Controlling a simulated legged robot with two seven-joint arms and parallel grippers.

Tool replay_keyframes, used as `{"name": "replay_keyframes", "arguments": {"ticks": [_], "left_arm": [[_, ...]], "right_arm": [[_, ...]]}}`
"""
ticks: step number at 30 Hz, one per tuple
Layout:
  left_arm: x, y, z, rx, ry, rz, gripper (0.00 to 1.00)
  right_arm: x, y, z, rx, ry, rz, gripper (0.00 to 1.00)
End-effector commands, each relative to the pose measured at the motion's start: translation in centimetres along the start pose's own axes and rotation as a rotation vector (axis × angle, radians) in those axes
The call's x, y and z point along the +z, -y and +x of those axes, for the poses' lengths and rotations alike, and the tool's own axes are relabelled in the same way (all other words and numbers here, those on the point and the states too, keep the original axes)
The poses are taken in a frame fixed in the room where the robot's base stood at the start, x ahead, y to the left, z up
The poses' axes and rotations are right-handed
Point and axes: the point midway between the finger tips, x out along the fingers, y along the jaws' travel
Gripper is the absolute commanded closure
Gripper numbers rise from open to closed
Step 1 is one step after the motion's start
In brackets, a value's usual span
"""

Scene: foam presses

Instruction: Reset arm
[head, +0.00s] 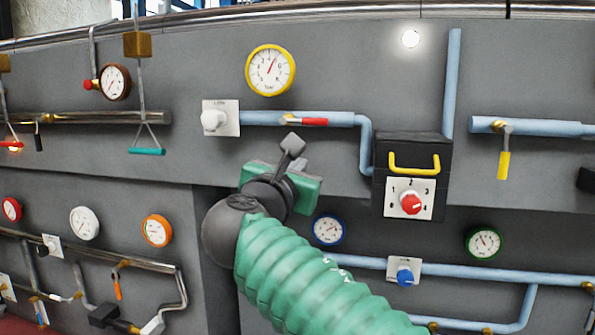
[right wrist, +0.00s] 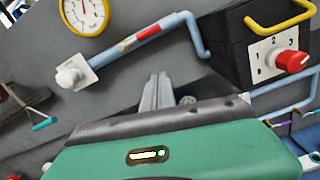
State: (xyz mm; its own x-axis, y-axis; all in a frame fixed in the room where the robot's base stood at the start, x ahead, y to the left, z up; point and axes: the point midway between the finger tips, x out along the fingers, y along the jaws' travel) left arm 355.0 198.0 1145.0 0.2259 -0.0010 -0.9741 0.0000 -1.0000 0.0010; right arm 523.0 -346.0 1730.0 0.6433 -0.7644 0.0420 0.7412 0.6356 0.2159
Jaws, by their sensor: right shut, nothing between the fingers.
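My right gripper (head: 291,145) is in the middle of the head view, at the end of a green ribbed arm, in front of the grey panel (head: 340,60). Its fingers are shut with nothing between them. In the right wrist view the closed fingers (right wrist: 157,92) stick up past the green housing, in front of bare panel. The gripper appears apart from the white knob (head: 214,121) on its left and the black box (head: 412,160) on its right. My left gripper is not in view.
A blue pipe with a red-handled valve (head: 314,121) runs just above the gripper. A yellow gauge (head: 270,70) sits higher. The box carries a yellow handle (head: 414,169) and a red dial (head: 411,204). A teal pull handle (head: 147,151) hangs at left. A blue knob (head: 405,276) is lower right.

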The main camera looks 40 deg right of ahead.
Motion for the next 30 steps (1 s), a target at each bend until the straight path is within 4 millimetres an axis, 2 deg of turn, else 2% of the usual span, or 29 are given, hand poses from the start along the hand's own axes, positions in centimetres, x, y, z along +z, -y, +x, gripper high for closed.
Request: {"name": "replay_keyframes", "arguments": {"ticks": [12,14,16,17,20,21,23,24,26,27,29,30], "left_arm": [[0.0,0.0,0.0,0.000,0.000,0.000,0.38],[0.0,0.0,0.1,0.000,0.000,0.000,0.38],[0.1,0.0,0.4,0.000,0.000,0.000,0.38],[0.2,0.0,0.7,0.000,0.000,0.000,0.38],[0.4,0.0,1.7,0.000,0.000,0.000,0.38],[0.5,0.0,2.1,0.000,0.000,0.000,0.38],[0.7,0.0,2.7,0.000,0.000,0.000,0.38],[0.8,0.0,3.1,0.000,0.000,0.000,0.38],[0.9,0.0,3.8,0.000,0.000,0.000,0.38],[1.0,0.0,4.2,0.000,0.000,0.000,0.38],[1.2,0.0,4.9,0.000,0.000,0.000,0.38],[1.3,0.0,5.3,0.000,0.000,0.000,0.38]], "right_arm": [[0.1,-0.4,-0.5,0.001,0.002,-0.001,1.00],[-0.5,-0.4,-0.3,0.003,-0.009,0.004,1.00],[-2.8,-0.5,-0.1,0.010,-0.051,0.032,1.00],[-4.4,-0.5,0.0,0.013,-0.082,0.052,1.00],[-12.1,-0.6,0.0,0.015,-0.235,0.166,1.00],[-15.8,-0.5,-0.3,0.004,-0.311,0.227,1.00],[-21.4,0.0,-1.0,-0.028,-0.428,0.329,1.00],[-25.1,0.5,-1.6,-0.060,-0.503,0.400,1.00],[-30.5,1.4,-3.0,-0.128,-0.611,0.511,1.00],[-33.9,2.2,-4.1,-0.183,-0.680,0.590,1.00],[-39.0,3.5,-6.1,-0.285,-0.774,0.713,1.00],[-42.2,4.5,-7.6,-0.366,-0.829,0.800,1.00]]}}
